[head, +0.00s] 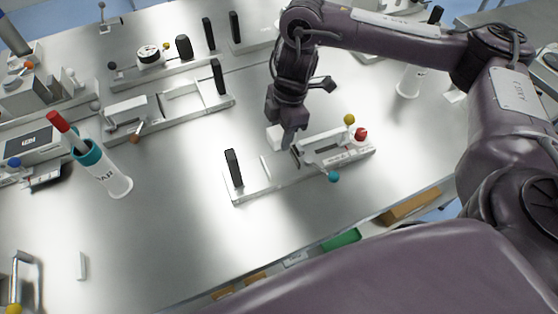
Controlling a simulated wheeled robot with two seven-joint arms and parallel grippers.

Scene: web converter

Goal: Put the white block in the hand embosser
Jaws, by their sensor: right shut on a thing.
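My right gripper (287,132) points down near the middle of the table, shut on the white block (275,137). The block shows at the left side of the fingers, partly hidden by them. Just below in the picture is a long pale fixture (262,188), which looks like the hand embosser. It has a black upright handle (233,167) at its left end and yellow, red and teal knobs at its right. The fingers overlap its back edge in the picture; I cannot tell whether block and fixture touch. My left gripper is out of view.
Behind are more fixtures with black handles (218,77) and a white block-like part (125,110). A small white upright piece (82,266) stands at front left. The table's centre left is clear.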

